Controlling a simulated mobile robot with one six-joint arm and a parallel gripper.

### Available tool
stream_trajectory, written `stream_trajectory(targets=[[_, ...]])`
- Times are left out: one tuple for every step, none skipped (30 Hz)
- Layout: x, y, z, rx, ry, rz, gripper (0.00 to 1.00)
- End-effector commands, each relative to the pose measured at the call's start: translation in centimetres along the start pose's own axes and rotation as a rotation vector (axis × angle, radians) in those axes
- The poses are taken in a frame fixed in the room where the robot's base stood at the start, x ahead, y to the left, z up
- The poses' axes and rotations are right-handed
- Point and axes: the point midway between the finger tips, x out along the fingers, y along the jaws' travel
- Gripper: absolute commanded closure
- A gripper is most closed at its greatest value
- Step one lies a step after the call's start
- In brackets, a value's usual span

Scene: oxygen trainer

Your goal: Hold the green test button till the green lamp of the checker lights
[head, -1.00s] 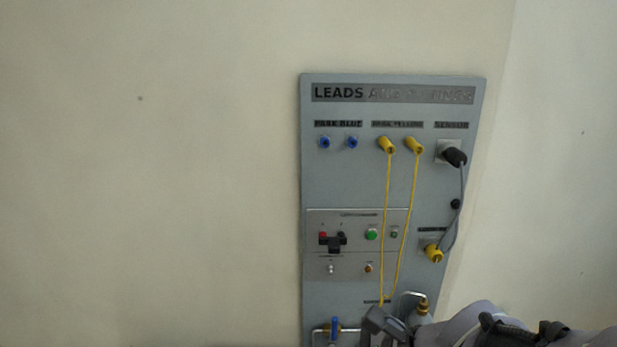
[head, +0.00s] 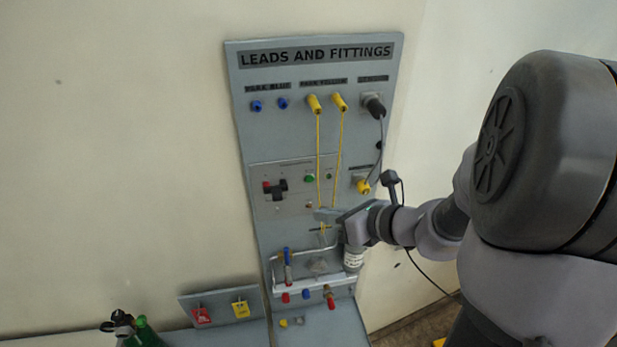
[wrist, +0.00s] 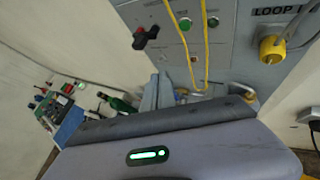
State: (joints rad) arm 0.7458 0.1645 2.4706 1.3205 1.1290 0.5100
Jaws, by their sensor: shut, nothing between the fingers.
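The checker (head: 257,205) is a grey plate on the upright board. Its green test button (head: 309,178) is round and also shows in the wrist view (wrist: 185,24). A small lamp (head: 329,176) sits just right of the button and looks dull; it also shows in the wrist view (wrist: 212,22). My gripper (head: 322,214) is shut and empty, below the button and apart from it, near the checker's lower edge.
A pipe frame (head: 315,286) with a blue-handled valve (head: 287,262) stands below my gripper.

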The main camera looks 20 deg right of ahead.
Motion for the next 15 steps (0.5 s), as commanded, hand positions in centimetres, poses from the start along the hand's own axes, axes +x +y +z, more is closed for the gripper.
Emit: stream_trajectory(targets=[[0.3,-0.2,0.3,-0.002,0.0,0.001,1.0],[0.6,-0.4,0.5,-0.002,0.0,0.001,1.0],[1.0,-0.7,0.8,-0.001,0.0,0.001,1.0],[1.3,-0.9,1.1,-0.003,0.0,0.002,1.0],[1.7,-1.1,1.3,-0.002,0.0,0.002,1.0],[2.1,-1.4,1.6,-0.002,0.001,0.001,1.0],[2.4,-1.7,1.8,-0.002,0.001,0.001,1.0],[2.7,-1.9,2.1,-0.002,0.001,0.001,1.0],[3.1,-2.2,2.4,-0.003,0.001,0.002,1.0],[3.4,-2.4,2.6,-0.003,0.001,0.001,1.0],[3.7,-2.6,2.8,-0.002,0.001,0.001,1.0],[4.1,-2.9,3.0,-0.002,0.001,0.001,1.0],[4.3,-3.1,3.3,-0.003,0.0,0.0,1.0],[4.6,-3.3,3.4,-0.003,0.0,0.0,1.0],[4.9,-3.5,3.6,-0.003,0.0,0.0,1.0]])
